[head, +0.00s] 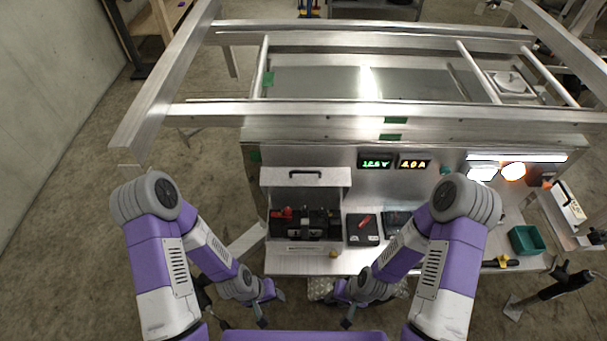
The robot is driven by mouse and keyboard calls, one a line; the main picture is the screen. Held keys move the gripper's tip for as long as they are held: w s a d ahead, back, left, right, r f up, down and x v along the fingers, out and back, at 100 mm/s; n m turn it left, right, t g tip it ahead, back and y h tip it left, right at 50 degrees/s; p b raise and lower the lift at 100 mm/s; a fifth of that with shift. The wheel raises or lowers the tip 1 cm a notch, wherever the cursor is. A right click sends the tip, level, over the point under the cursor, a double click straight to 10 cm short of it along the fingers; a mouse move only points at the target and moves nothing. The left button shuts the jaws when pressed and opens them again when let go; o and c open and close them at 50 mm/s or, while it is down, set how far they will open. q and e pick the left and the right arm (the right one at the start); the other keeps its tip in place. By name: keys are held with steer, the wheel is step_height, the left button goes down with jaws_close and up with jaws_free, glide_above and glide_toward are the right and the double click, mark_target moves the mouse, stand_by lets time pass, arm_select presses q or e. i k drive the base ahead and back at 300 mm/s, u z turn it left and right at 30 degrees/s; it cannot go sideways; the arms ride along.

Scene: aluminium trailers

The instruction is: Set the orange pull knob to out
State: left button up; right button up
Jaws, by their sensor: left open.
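A small orange-yellow knob (333,254), which looks like the pull knob, sits at the front edge of the bench below the open metal box (305,178). It is too small to tell whether it is in or out. My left gripper (271,309) is open and empty, below and left of the knob, apart from it. My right gripper (330,310) looks open and empty, in front of the bench below the knob, also apart from it.
The box holds black parts with a red piece. A black device with a red lever (362,229) stands right of it. Green and amber displays (394,163) sit on the back panel. A green tray (526,240) is at the right. Aluminium rails (380,112) cross above.

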mark_target(546, 186)
steer(key=z, duration=1.8)
